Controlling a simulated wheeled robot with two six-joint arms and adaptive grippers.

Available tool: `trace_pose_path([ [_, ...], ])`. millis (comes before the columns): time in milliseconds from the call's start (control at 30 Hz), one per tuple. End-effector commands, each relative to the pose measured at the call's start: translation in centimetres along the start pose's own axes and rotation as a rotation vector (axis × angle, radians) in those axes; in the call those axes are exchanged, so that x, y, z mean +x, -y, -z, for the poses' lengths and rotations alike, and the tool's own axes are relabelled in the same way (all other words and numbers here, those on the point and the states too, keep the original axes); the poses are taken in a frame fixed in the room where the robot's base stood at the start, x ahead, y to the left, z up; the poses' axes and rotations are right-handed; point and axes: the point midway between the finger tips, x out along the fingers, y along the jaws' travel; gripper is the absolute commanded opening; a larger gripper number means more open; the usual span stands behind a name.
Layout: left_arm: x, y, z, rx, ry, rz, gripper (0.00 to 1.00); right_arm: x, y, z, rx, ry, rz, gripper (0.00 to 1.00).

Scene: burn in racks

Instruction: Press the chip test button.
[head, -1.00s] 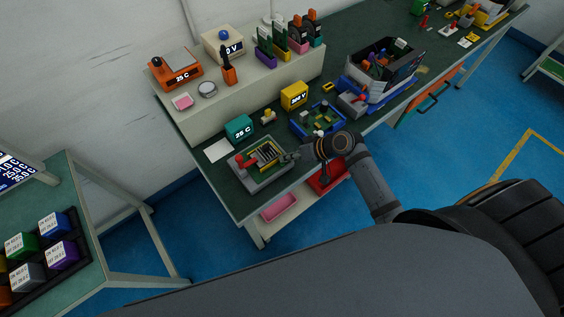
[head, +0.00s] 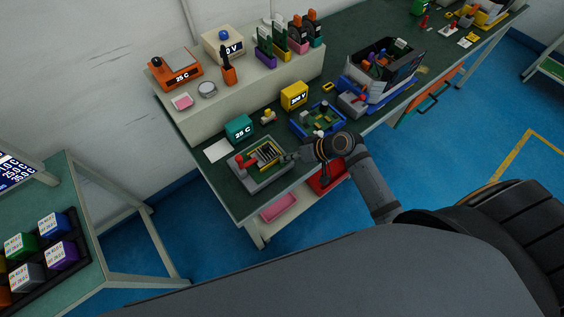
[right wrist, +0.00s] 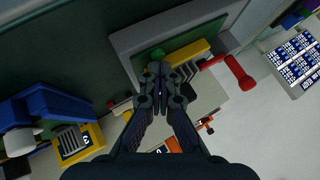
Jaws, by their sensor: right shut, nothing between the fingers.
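A grey test fixture (head: 262,185) sits near the front left corner of the green bench, with a red lever (head: 243,161), a yellow part and a dark ribbed block on it. In the right wrist view the fixture's grey rim (right wrist: 124,42) frames a rounded green part (right wrist: 156,53), which may be the button; I cannot tell for sure. The red lever (right wrist: 241,74) is to its right. My right gripper (head: 287,157) is shut and empty. In the right wrist view its fingertips (right wrist: 160,70) are right by the green part; contact cannot be told. My left gripper is out of view.
A teal 25 C meter (head: 239,127) and a yellow meter (head: 294,95) stand behind the fixture. A blue board holder (head: 318,119) is to its right. A raised beige shelf (head: 215,110) runs along the back. A white sheet (head: 219,150) lies flat to the left.

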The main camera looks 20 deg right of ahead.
Motion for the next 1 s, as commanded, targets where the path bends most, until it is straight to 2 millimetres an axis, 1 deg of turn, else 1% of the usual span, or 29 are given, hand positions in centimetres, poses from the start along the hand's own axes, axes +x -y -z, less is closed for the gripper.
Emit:
trace_pose_path([
  [100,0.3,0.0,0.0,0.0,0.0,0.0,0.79,0.5,-0.3,-0.4,0.003,0.003,0.001,0.0],
  [667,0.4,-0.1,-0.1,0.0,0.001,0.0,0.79,0.8,-0.6,-1.1,0.009,0.015,0.001,0.0],
  [800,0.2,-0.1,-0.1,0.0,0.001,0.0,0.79,0.7,-0.4,-0.9,0.009,0.013,0.002,0.0],
  [1000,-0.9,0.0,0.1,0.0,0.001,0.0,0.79,0.1,0.4,0.1,0.007,0.006,0.004,0.0],
])
